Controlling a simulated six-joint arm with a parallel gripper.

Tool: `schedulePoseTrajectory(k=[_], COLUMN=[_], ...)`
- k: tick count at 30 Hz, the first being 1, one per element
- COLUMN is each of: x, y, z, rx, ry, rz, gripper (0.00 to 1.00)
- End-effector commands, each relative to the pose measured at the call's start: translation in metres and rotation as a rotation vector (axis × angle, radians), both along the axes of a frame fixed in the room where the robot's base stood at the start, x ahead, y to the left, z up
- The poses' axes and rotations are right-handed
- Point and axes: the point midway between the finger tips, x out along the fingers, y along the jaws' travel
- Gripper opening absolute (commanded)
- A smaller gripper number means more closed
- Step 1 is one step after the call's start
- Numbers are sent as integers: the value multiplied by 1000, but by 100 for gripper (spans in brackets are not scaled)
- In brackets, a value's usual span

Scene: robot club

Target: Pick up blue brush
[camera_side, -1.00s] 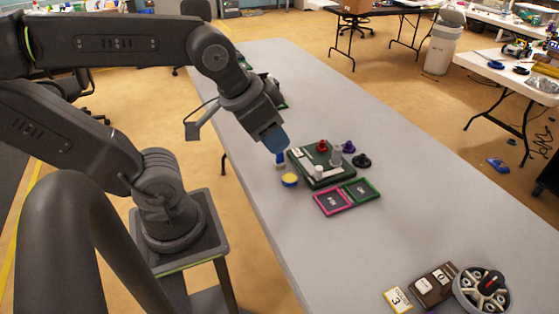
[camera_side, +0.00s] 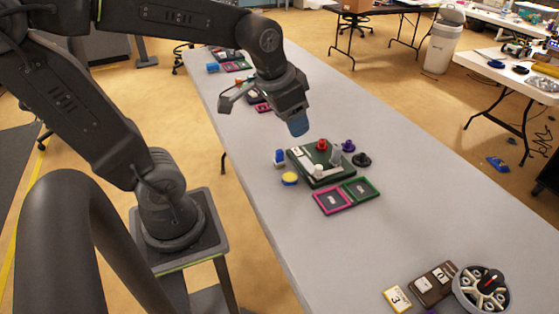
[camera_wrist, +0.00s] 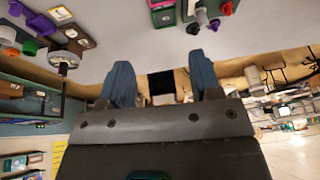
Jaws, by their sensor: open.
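A small blue piece (camera_side: 279,157), which may be the blue brush, stands on the long grey table beside a yellow-topped round piece and left of a green board. It is too small for me to make out bristles. Another blue piece (camera_side: 212,67) lies at the far end of the table. My gripper (camera_side: 298,128) hangs above the table, behind the green board, with its blue fingers pointing down. In the wrist view my gripper (camera_wrist: 162,82) shows its two blue fingers wide apart with nothing between them. I cannot make out a brush in the wrist view.
The green board (camera_side: 320,163) carries a red knob and grey pegs. Purple and black knobs stand at its right, with pink and green framed tiles (camera_side: 333,201) in front. A round grey holder (camera_side: 482,290) sits at the near end. The table between is clear.

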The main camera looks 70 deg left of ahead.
Motion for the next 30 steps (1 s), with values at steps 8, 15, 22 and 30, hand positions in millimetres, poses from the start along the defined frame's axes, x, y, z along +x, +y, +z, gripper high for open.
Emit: schedulePoseTrajectory(k=[8, 15, 22, 30], x=[62, 75, 72, 71], y=[104, 187, 217, 217], z=[-58, -123, -154, -199], rx=[4, -42, -67, -71], ry=[199, 317, 354, 359], rz=[19, 10, -1, -3], gripper=[58, 58, 58, 58])
